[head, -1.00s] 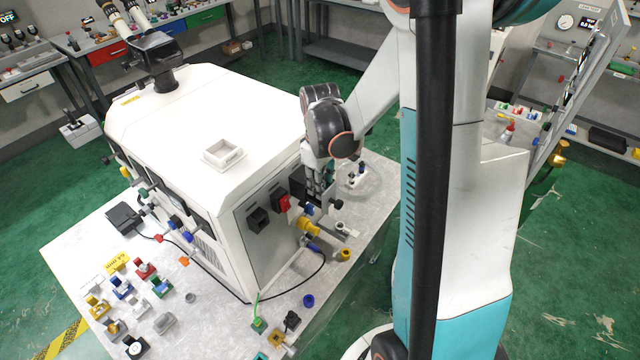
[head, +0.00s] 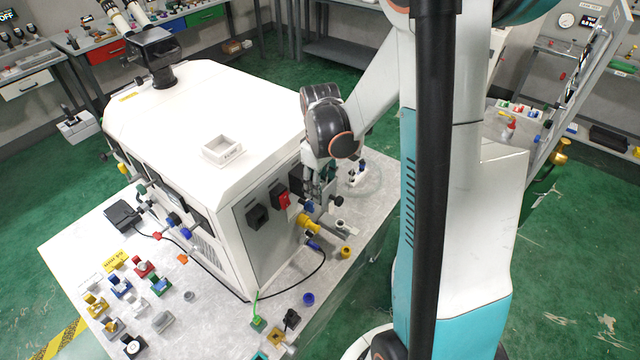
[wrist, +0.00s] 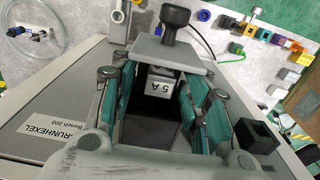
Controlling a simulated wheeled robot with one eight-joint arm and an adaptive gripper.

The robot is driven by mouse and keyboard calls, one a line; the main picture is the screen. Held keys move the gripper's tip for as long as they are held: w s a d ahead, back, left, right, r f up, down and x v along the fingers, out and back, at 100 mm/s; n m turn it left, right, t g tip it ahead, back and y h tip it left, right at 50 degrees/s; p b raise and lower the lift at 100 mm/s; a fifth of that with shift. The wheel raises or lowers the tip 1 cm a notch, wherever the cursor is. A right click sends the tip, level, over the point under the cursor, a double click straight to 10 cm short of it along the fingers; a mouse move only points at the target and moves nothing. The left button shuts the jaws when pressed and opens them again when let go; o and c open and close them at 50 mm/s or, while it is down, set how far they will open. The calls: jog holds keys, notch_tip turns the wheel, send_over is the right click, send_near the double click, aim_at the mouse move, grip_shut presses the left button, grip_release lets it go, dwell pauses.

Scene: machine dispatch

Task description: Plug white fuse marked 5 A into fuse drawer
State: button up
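In the wrist view the white fuse marked 5 A (wrist: 161,83) lies between the two teal-padded fingers of my gripper (wrist: 154,78), its label facing the camera. The pads stand apart on either side of it; I cannot tell whether both touch it. Just beyond is a grey drawer front (wrist: 170,50) with a black knob (wrist: 175,18), which looks like the fuse drawer. How deep the fuse sits in it is hidden. In the head view my gripper (head: 318,190) points down beside the machine's right side, and the fuse cannot be made out.
The white machine (head: 215,110) stands close beside my gripper. A red switch (head: 280,195) and a yellow connector (head: 308,222) stick out of its side panel. Several coloured plugs and blocks lie on the bench (head: 225,320).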

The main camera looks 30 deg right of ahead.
jog(key=shift+r, duration=0.1)
dwell(0.5)
jog(key=shift+r+p, duration=0.9)
jog(key=shift+r, duration=0.8)
